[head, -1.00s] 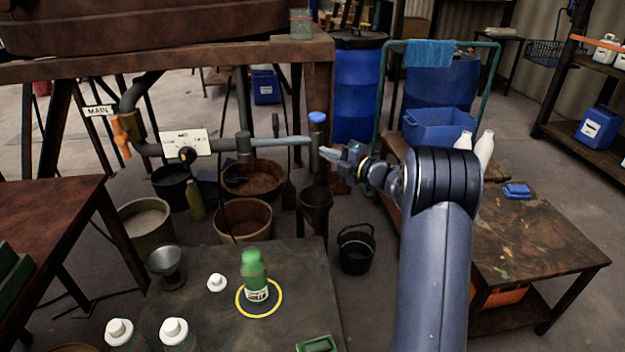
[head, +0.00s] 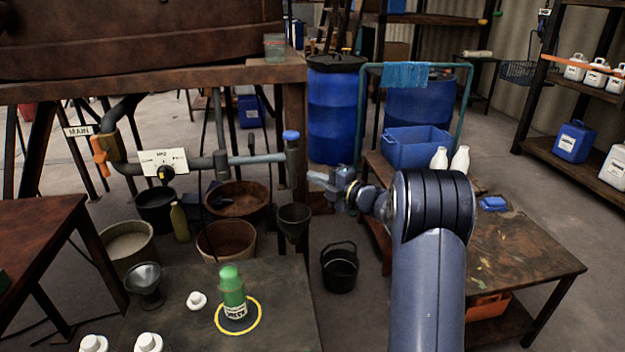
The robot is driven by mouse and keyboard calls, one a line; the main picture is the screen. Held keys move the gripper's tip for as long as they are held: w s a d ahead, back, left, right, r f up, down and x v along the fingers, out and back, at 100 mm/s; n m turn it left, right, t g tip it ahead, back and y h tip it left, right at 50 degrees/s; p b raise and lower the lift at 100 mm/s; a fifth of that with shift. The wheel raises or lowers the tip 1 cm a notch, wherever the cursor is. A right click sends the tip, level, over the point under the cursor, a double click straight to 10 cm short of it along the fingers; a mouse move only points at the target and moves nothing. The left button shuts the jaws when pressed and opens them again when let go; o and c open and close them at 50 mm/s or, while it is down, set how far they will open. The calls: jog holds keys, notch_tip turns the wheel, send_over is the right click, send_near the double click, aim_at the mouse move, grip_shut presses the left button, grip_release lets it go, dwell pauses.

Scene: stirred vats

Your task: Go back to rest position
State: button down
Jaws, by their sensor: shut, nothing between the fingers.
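My gripper (head: 320,178) is at the end of my arm, in the middle of the head view. It is shut and empty, in the air to the right of the pipe outlet with the blue cap (head: 291,136). It is apart from the pipe and from the blue bin behind it. A green bottle (head: 232,290) stands upright inside a yellow ring (head: 257,322) on the dark table. A white cap (head: 196,300) lies beside it.
A valve plate (head: 163,162) sits on the pipe at left. A funnel (head: 294,220) is below the outlet, and a black bucket (head: 340,266) stands on the floor.

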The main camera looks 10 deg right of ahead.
jog(key=w+d+v, duration=0.1)
jog(key=v, duration=0.6)
jog(key=shift+d+f+p, duration=0.15)
jog(key=shift+d+p, duration=0.1)
jog(key=shift+p, duration=0.05)
jog(key=shift+s, duration=0.1)
